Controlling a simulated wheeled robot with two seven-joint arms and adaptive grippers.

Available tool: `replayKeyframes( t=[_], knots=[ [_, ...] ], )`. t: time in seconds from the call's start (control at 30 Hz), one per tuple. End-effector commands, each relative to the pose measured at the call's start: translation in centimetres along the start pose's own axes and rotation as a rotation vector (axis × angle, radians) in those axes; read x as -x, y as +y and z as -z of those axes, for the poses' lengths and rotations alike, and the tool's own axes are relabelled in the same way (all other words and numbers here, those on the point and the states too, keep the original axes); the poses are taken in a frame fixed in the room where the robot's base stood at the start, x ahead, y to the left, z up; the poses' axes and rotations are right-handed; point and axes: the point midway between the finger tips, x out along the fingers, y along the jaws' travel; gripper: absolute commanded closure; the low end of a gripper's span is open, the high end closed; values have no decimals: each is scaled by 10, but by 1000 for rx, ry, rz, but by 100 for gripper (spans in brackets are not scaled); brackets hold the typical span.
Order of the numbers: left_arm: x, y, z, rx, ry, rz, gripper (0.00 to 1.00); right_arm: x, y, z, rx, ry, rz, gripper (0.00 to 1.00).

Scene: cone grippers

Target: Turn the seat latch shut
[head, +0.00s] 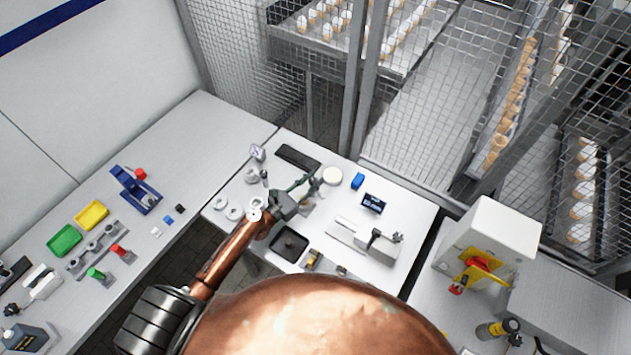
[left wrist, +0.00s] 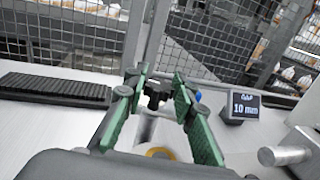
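My left gripper (head: 303,184) reaches over the middle white table in the head view. Its green fingers also show in the left wrist view (left wrist: 159,86), spread apart. A small black knob-like part (left wrist: 155,93) on a grey stem shows between the fingertips; it may be the seat latch, but I cannot be sure. I see a gap beside it and cannot tell whether a finger touches it. A yellow-orange ring (left wrist: 160,153) lies nearer, partly hidden by the gripper body. In the head view the gripper covers this spot. My right gripper is not in view.
A black ribbed strip (head: 297,157) lies behind. A grey fixture (head: 365,240) stands to the right, a black tray (head: 289,244) in front. Mesh fencing bounds the back.

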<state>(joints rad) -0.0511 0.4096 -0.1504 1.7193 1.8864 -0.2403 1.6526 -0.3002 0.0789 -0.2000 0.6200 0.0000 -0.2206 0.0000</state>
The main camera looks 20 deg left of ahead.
Motion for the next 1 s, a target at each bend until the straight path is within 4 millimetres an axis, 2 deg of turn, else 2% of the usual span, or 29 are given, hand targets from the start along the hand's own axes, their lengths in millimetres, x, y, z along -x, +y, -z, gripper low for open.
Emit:
replayKeyframes(
  t=[0.23, 0.57, 1.0],
  knots=[
    [0, 0, 0, 0, 1, 0, 58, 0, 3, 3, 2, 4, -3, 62],
    [-1, 0, -2, -3, 1, 1, 58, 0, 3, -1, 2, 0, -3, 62],
    [-3, -1, -40, -9, -3, 8, 58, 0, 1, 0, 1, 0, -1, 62]
  ],
)
